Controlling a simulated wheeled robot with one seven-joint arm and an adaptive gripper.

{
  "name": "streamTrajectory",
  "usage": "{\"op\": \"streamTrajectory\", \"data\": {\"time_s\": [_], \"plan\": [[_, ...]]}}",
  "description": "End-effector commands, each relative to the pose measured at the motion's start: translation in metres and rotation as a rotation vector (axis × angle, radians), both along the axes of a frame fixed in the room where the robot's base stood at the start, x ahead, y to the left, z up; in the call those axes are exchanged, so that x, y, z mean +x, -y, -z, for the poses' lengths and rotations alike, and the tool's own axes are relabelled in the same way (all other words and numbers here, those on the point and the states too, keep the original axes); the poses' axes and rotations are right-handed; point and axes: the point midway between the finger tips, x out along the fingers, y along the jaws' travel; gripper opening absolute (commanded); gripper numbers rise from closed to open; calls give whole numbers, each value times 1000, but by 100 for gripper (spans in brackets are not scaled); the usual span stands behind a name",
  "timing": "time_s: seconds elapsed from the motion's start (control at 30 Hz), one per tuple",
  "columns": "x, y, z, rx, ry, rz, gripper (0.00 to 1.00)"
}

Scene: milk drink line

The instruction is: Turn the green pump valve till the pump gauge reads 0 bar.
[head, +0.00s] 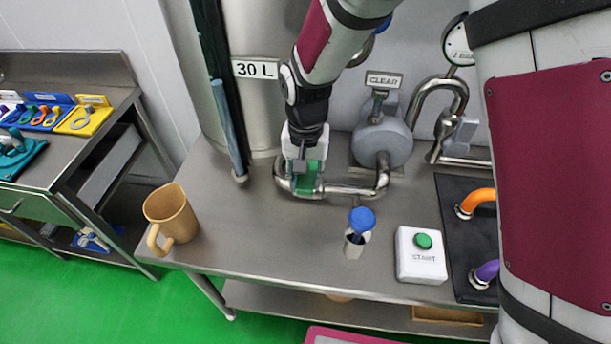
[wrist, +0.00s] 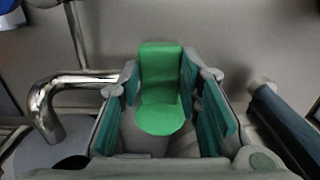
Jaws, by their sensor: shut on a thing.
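The green pump valve (head: 307,180) sits on the steel pipe (head: 345,190) in front of the tank. In the wrist view its green handle (wrist: 160,100) stands between the two teal finger pads. My gripper (head: 303,158) reaches down from above and is shut on the handle. The pump (head: 382,140) stands to the right of the valve, under a "CLEAR" sign (head: 384,80). A round gauge (head: 459,42) shows at the top right, partly hidden by my arm. Its reading is too small to tell, and I cannot tell whether it is the pump gauge.
A tan jug (head: 170,218) stands at the table's left end. A blue-topped tap (head: 361,220) and a white START box (head: 421,255) are near the front. The tank (head: 255,40) with a "30 L" label rises behind. A side bench (head: 62,160) stands at left.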

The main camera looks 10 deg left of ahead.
Motion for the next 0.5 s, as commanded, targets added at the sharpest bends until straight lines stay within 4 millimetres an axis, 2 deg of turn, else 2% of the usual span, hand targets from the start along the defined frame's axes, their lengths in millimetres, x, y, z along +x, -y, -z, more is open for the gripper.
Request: {"op": "streamTrajectory", "data": {"time_s": [0.27,0.5], "plan": [[1,7,0,0,0,-110,0],[5,18,1,0,-1,-306,0]]}}
